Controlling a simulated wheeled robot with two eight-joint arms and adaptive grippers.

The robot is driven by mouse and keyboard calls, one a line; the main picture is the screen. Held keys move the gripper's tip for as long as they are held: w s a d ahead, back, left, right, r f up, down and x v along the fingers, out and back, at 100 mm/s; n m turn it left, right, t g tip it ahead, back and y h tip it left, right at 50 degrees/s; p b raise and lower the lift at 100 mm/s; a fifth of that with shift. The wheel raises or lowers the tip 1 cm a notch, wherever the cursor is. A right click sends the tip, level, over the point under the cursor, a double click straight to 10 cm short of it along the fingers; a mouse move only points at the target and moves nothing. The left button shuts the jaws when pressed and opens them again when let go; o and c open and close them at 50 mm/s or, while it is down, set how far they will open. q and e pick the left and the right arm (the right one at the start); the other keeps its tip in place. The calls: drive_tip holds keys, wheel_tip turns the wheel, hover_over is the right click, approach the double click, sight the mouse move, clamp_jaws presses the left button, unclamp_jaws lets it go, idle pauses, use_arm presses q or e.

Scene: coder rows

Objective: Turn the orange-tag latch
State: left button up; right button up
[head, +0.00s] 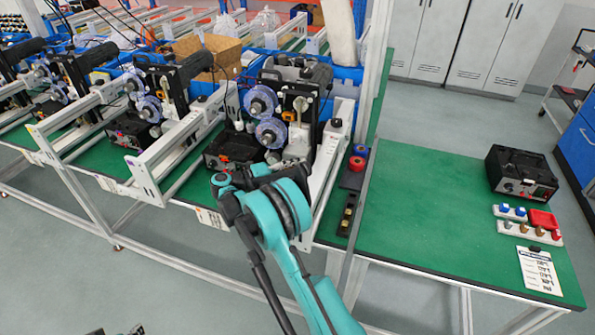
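I cannot make out an orange-tag latch for certain in the head view. The nearest coder machine (297,100) stands on the green bench, with two clear-blue reels on its front and a black control box (232,150) at its lower left. My teal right arm reaches up from the bottom edge to the front of this machine. Its dark end, my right gripper (222,182), is just in front of the black box; its fingers are too small and hidden to read. A small dark piece at the bottom edge seems to be my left gripper (122,331), mostly cut off.
More coder machines (160,85) stand in a row to the left, between white rails.

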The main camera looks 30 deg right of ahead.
drive_tip(key=shift+d, duration=0.2)
clamp_jaws()
drive_tip(key=shift+r, duration=0.1)
idle(0.6)
drive_tip(key=shift+s+r+m+t+y+p, duration=0.1)
drive_tip(key=shift+r+m+t+y+p, duration=0.05)
drive_tip(key=shift+m+y+p, duration=0.35)
drive_tip(key=shift+r+m+t+y+p, duration=0.1)
drive_tip(key=shift+m+t+y+p, duration=0.05)
drive_tip(key=shift+m+y+p, duration=0.35)
drive_tip(key=shift+d+m+t+y+p, duration=0.1)
drive_tip(key=shift+m+t+y+p, duration=0.5)
drive_tip(key=shift+y+p, duration=0.4)
